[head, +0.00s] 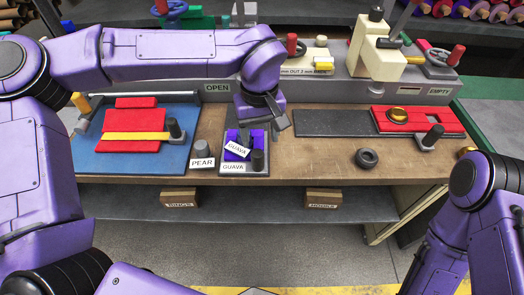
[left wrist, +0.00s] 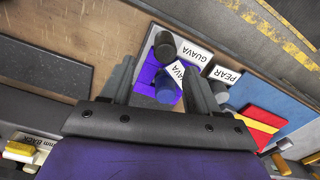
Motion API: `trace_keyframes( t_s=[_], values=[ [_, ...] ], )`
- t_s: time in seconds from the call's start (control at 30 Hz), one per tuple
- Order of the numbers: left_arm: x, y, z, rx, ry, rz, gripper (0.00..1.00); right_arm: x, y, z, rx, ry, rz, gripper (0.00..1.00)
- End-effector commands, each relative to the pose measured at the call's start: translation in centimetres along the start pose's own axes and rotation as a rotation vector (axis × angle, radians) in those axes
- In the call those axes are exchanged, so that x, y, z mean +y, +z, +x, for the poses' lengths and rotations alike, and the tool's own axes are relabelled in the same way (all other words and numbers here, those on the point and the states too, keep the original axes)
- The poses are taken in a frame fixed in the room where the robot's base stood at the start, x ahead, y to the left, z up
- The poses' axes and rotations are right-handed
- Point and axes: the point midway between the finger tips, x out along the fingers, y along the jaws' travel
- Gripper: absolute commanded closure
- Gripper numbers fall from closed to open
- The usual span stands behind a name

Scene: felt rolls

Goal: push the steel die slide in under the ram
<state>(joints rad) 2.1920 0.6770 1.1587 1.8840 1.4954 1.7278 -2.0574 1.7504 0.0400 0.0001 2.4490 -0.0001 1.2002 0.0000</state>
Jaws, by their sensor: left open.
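A dark grey steel-looking slide plate (head: 330,123) lies on the bench right of centre. Its right part carries red felt (head: 418,120) with a brass ring (head: 397,114) and a dark upright knob (head: 432,137). The cream press with the ram (head: 374,56) stands behind it; the plate lies in front of the press. My left gripper (head: 263,118) is open, left of the plate, over a small tray (head: 245,169) with purple felt and GUAVA labels. In the left wrist view my open fingers (left wrist: 160,76) straddle the purple felt. My right gripper is out of frame.
A blue mat (head: 93,155) with red and yellow felt lies left. A PEAR label (head: 202,162) with a grey peg sits beside the tray. A black ring (head: 367,159) lies front right. The back ledge (head: 340,92) carries red knobs. Bare bench lies between tray and ring.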

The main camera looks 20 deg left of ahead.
Motion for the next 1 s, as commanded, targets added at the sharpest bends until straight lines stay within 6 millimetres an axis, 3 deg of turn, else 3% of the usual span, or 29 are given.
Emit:
trace_keyframes(
  t_s=[0.4, 0.53, 0.77, 0.8, 0.97, 1.0],
  values=[
    [-0.4, -0.1, 8.5, -0.002, -0.003, -0.007, 0.40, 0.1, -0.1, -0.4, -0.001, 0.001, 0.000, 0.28],
    [-0.3, 0.0, 9.5, -0.001, -0.001, -0.006, 0.40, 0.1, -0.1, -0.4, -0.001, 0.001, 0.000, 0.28],
    [-0.2, 0.0, 9.7, 0.001, -0.001, -0.004, 0.40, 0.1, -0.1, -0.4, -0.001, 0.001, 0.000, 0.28],
    [-0.2, 0.0, 9.7, 0.001, -0.001, -0.004, 0.43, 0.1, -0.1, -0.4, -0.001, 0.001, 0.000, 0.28],
    [-0.2, 0.0, 9.7, 0.001, -0.001, -0.004, 0.95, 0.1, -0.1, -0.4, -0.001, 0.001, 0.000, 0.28],
    [-0.2, 0.0, 9.7, 0.001, -0.001, -0.004, 1.00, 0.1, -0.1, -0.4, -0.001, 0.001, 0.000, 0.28]
  ],
)
